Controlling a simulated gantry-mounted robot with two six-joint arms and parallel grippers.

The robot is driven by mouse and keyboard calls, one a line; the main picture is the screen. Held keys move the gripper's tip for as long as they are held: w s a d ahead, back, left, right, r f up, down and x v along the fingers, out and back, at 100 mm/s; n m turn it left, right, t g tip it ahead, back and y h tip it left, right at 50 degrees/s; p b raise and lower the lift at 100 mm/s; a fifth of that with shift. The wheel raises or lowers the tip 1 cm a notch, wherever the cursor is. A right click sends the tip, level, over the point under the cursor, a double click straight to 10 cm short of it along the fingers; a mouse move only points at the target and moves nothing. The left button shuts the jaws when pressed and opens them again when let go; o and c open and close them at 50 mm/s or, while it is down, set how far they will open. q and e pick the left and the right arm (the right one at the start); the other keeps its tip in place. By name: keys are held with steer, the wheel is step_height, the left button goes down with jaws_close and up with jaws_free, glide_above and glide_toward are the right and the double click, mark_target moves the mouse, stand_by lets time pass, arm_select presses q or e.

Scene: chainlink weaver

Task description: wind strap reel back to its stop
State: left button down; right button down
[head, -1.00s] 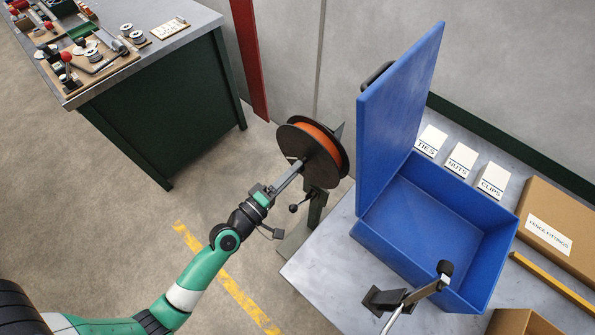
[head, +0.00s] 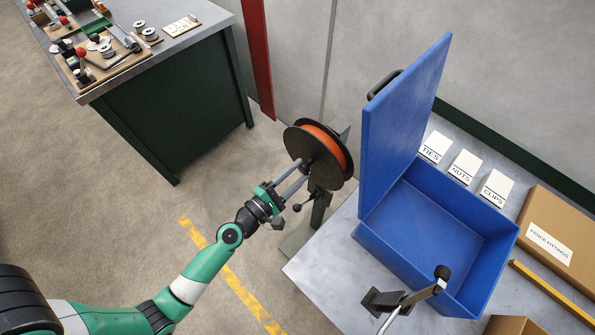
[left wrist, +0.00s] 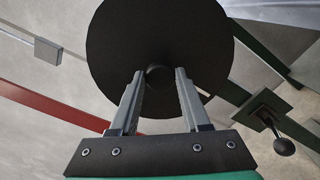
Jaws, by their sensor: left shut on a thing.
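The strap reel (head: 309,149) has black discs with an orange strap wound between them. It stands upright on a grey-green stand (head: 319,212) beside the right-hand bench. My left gripper (head: 302,172) reaches it from the lower left, fingers pointing at the near disc. In the left wrist view my left gripper (left wrist: 158,75) has one finger on each side of a small dark knob (left wrist: 158,78) on the disc's face, shut on it. The disc (left wrist: 158,30) fills the view behind. My right gripper is not in view.
A ball-ended lever (head: 297,207) sits on the stand, close to my left wrist; it shows in the left wrist view (left wrist: 283,146). An open blue box (head: 372,239) stands on the right-hand bench (head: 335,270). A green workbench (head: 185,105) stands back left. Floor between is clear.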

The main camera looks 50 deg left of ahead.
arm_select(q)
steer(key=shift+n, duration=0.3)
steer(key=shift+c, duration=1.9)
jaws_free()
steer(key=s+d+b, duration=0.1)
steer(key=s+b, duration=0.2)
steer(key=s, duration=0.8)
steer(key=shift+s, duration=0.3)
